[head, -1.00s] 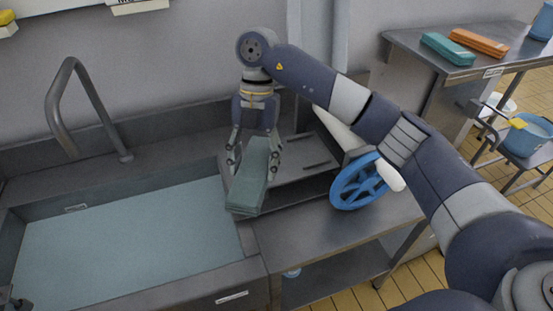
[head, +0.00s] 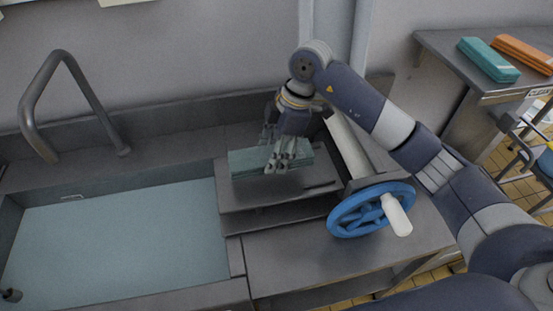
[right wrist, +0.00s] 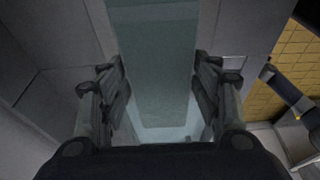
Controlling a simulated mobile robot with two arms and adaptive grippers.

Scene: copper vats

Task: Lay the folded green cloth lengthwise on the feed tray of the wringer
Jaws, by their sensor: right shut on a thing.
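The folded green cloth (head: 246,164) is a flat, long bundle. In the head view it is level, its long side running left to right over the feed tray (head: 252,199), one end towards the wringer's pale roller (head: 349,146). A dark shadow lies beneath it; whether it touches the tray I cannot tell. My right gripper (head: 283,160) points down and is shut on the cloth near its middle. In the right wrist view the cloth (right wrist: 155,65) runs between the two fingers. The tray's back part is hidden by cloth and gripper. My left gripper is not in view.
The wringer's blue wheel (head: 349,217) with a white handle (head: 396,214) stands right of the tray. A water-filled sink (head: 120,245) with a tap (head: 75,75) is at left. Teal (head: 488,59) and orange (head: 524,53) bundles lie on a side table. The front counter (head: 300,258) is clear.

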